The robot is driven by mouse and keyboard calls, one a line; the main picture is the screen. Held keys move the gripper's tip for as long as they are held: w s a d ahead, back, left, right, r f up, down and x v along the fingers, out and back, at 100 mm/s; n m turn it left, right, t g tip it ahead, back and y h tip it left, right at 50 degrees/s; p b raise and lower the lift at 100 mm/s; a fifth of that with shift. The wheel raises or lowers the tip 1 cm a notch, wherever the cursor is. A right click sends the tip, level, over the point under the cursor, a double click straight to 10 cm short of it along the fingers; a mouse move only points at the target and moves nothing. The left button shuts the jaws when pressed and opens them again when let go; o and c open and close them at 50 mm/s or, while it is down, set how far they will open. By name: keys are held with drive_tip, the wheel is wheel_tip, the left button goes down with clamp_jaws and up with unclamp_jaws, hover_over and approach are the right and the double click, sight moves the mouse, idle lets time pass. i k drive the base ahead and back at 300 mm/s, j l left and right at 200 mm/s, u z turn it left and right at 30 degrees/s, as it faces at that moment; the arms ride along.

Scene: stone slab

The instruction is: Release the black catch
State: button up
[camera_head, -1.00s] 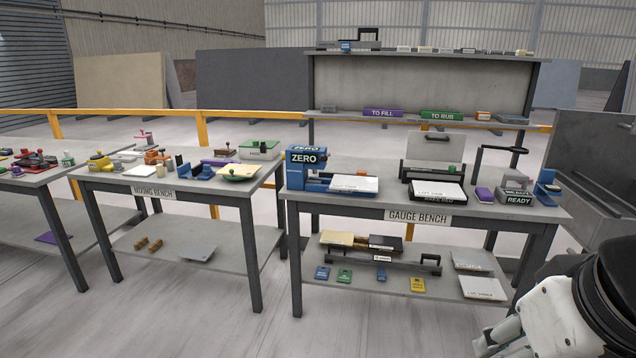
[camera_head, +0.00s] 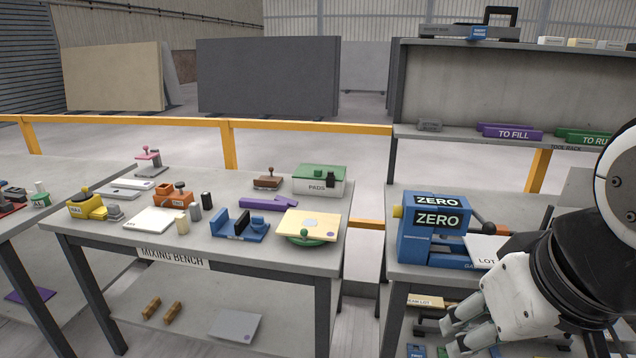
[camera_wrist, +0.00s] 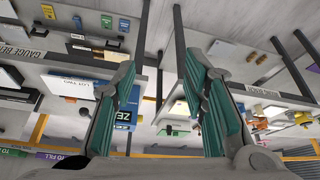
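A small black catch (camera_head: 332,181) shows on the front of the white box labelled PADS (camera_head: 306,187), which has a green lid (camera_head: 318,171). The box stands at the back right of the mixing bench (camera_head: 80,225). My gripper (camera_head: 466,326) is at the lower right in the head view, in front of the gauge bench and well away from the box. In the wrist view my gripper (camera_wrist: 160,88) has its two green-padded fingers spread wide, with nothing held between them.
A blue ZERO device (camera_head: 432,250) stands on the gauge bench near my arm. A cream plate (camera_head: 312,222) on a green stand, a purple piece (camera_head: 268,203) and a brown-handled block (camera_head: 266,183) are near the box. A yellow rail (camera_head: 290,126) runs behind the benches.

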sight(330, 178)
drive_tip(key=i+j, duration=0.2)
drive_tip(key=i, duration=0.15)
drive_tip(key=i+l, duration=0.2)
drive_tip(key=i, duration=0.3)
drive_tip(key=i+l+u, duration=0.1)
drive_tip(key=i, duration=0.45)
